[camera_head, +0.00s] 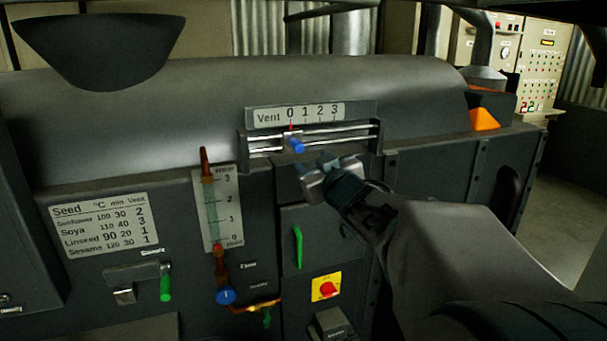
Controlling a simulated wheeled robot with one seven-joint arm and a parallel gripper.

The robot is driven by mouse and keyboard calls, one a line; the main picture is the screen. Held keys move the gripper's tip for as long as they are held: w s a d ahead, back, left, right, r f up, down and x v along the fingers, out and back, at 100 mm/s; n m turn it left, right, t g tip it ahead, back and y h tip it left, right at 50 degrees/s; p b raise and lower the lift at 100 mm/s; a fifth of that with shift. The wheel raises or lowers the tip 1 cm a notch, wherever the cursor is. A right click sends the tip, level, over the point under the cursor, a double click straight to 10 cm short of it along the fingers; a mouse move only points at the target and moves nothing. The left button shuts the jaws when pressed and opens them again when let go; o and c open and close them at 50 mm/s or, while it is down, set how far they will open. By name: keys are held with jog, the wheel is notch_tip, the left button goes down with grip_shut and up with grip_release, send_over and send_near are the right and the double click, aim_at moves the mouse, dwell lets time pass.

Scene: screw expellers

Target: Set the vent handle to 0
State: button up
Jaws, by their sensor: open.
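The vent handle (296,146) is a small blue knob on a slider that runs along two horizontal rails (345,133). Above it, the white vent scale (296,115) reads 0, 1, 2, 3 from left to right. A red pointer on the slider stands at the 0 mark. My gripper (328,174) is open, just below and to the right of the blue knob. It appears empty and apart from the knob, though the exact gap in depth is hard to tell.
Below are a green handle (298,247), a red-on-yellow switch (326,287) and a sight tube (211,210) with a blue valve knob (226,296). A seed table plate (103,224) is at left. A dark hopper (100,45) rises at upper left. The rails right of the slider are clear.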

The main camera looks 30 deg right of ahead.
jog(key=s, duration=0.4)
jog(key=shift+s+a, duration=0.1)
jog(key=shift+a, duration=0.15)
jog(key=s+a+f+m+g+h, duration=0.1)
jog(key=s+a+f+m+g, duration=0.2)
jog(key=f, duration=0.4)
jog(key=s+a+f+g, duration=0.1)
jog(key=a+f+g, duration=0.25)
jog(key=f, duration=0.25)
jog(key=s+a+f+n+g+y, duration=0.1)
jog(key=s+a+f+g+y, duration=0.2)
jog(key=s+a+f+g, duration=0.5)
jog(key=s+a+f, duration=0.1)
jog(key=s+a, duration=0.1)
jog(key=s, duration=0.2)
jog(key=shift+a+f, duration=0.15)
jog(key=shift+a, duration=0.25)
jog(key=shift+c, duration=0.4)
